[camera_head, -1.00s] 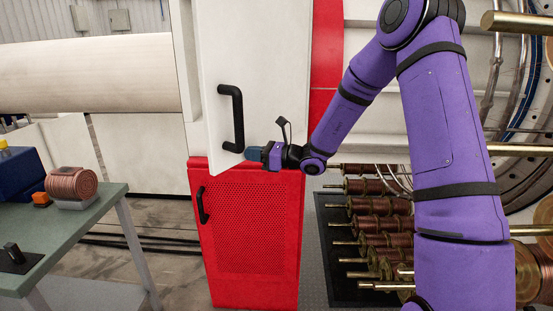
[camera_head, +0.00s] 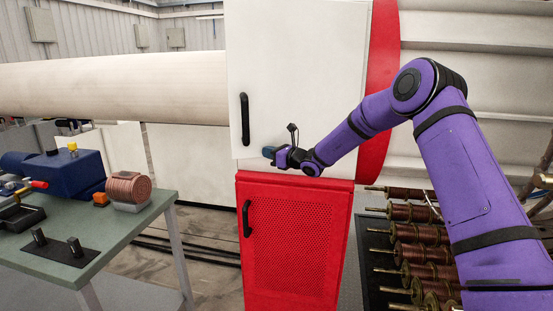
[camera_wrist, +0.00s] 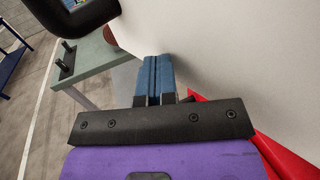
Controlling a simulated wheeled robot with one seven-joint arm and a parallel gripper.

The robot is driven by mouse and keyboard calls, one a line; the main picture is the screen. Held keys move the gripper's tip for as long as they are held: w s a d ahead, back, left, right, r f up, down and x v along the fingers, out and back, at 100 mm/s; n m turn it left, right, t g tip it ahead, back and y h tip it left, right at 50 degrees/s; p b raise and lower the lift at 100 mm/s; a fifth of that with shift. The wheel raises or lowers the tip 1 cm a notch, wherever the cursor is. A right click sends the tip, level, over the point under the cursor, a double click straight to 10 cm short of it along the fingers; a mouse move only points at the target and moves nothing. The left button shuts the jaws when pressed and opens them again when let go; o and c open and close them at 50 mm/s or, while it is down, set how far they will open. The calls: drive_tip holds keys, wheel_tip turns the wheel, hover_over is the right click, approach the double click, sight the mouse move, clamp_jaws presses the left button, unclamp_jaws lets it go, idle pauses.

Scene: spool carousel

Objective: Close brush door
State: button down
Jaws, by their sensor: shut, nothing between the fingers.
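The white brush door (camera_head: 300,85) is the upper panel of the cabinet in the head view. It now looks nearly flush with the cabinet front; I cannot tell whether it is fully shut. Its black handle (camera_head: 245,119) is upright near the left edge. My gripper (camera_head: 268,152) is at the door's lower part, right of and below the handle, not holding it. In the wrist view, the blue fingers (camera_wrist: 154,78) are together and empty, close beside the white door surface (camera_wrist: 225,60). I cannot tell whether they touch it.
A red perforated door (camera_head: 300,240) with a black handle is below. A green table (camera_head: 130,228) at left carries a copper coil (camera_head: 128,187) and a blue vise (camera_head: 60,172). Several copper spools (camera_head: 415,233) lie on a rack at lower right.

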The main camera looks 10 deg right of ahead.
drive_tip(key=w+d+m+t+h, duration=0.2)
drive_tip(key=w+m+t+h, duration=0.1)
drive_tip(key=w, duration=1.2)
drive_tip(key=shift+r+m+h, duration=0.3)
drive_tip(key=shift+r+h, duration=0.05)
drive_tip(key=shift+h, duration=0.45)
